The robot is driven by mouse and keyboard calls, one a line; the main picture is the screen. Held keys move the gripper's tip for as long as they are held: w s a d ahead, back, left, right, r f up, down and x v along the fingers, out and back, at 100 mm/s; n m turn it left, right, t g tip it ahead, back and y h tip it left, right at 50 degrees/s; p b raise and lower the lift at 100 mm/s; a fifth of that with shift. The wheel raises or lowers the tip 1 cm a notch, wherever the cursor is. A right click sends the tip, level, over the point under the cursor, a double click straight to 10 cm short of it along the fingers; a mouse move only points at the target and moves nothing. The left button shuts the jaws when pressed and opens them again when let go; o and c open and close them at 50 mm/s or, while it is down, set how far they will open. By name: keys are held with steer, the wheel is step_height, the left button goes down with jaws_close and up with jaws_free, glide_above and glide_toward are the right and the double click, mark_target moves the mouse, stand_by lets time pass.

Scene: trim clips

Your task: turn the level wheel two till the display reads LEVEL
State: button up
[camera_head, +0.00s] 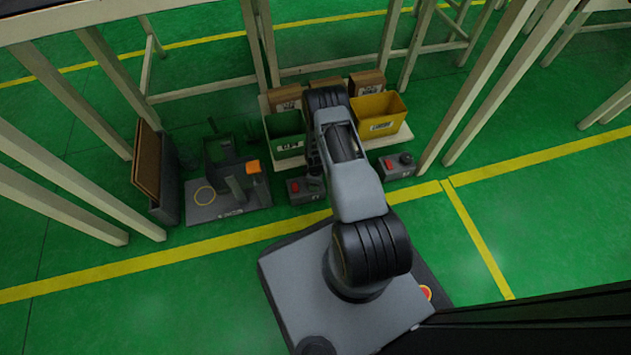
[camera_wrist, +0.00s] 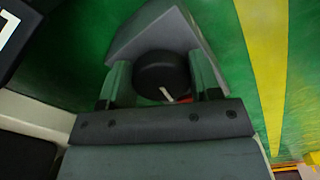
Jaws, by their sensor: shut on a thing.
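A black round wheel (camera_wrist: 162,72) with a white pointer mark sits on a grey wedge-shaped unit (camera_wrist: 185,28) in the wrist view. My gripper (camera_wrist: 160,68) is shut on this wheel, one finger on each side. A bit of red shows beside the wheel, mostly hidden by the gripper. In the head view my arm partly covers this grey unit (camera_head: 297,194) with its red display (camera_head: 295,187). A second grey unit (camera_head: 402,170) with a red display (camera_head: 388,164) and a black wheel (camera_head: 405,158) stands to the right. I cannot read either display, nor any number on the units.
A green bin (camera_head: 284,124), a yellow bin (camera_head: 380,115) and brown boxes (camera_head: 367,83) stand behind the units. A grey fixture plate (camera_head: 215,212) with an orange part (camera_head: 253,167) lies to the left. Pale table legs (camera_head: 480,90) stand at the right; open green floor lies beyond.

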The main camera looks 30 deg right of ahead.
stand_by(0.4)
steer(key=o, duration=0.9)
step_height(320, 180, up, 14)
steer(key=p, duration=0.6)
steer(key=shift+f, duration=0.1)
